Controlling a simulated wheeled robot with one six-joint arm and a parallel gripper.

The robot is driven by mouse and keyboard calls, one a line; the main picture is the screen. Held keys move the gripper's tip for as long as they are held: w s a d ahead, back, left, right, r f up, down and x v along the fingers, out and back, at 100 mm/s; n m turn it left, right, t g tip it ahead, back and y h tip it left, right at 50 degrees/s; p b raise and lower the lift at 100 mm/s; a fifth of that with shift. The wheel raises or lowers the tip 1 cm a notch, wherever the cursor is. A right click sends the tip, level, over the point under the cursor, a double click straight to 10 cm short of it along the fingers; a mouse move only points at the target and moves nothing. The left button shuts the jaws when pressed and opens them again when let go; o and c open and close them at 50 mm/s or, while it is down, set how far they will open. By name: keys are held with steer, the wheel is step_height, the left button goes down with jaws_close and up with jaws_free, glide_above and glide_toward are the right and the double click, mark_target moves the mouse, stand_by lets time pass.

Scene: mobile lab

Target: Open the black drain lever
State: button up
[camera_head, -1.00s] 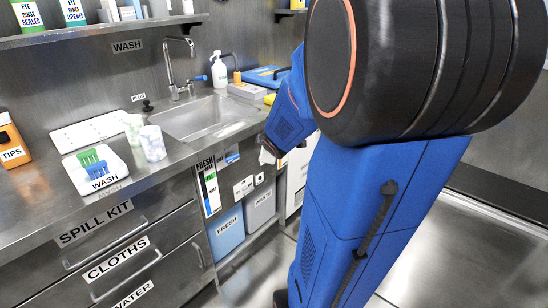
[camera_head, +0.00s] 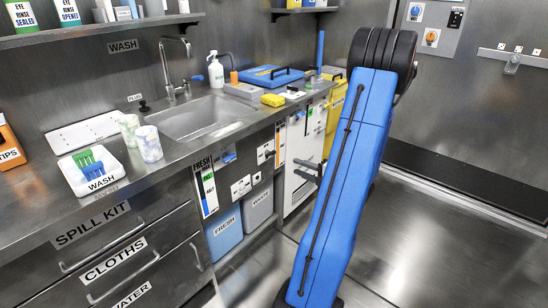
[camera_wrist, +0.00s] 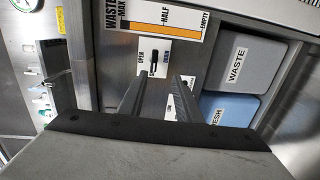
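The black drain lever (camera_wrist: 153,61) is a small dark handle on a white plate marked OPEN in the wrist view, beside the waste gauge label. In the head view its plate (camera_head: 265,152) is on the cabinet front under the counter, too small to read the lever. My gripper (camera_wrist: 162,75) has two dark fingers apart, with nothing seen between them. They point at the plate, the lever showing just beyond the tips. Contact cannot be told.
A grey WASTE bin (camera_wrist: 240,62) and a blue FRESH bin (camera_wrist: 228,109) stand close by. A second white plate (camera_head: 241,187) is on the same front. The counter with the sink (camera_head: 195,118) is above. Floor (camera_head: 440,220) at the right is clear.

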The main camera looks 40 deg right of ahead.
mark_target(272, 155)
steer(key=shift+t+y, duration=0.3)
steer(key=shift+t, duration=0.3)
steer(key=w, duration=0.9)
steer(key=w+a, duration=0.1)
steer(key=w, duration=0.4)
steer(key=shift+f, duration=0.2)
jaws_close()
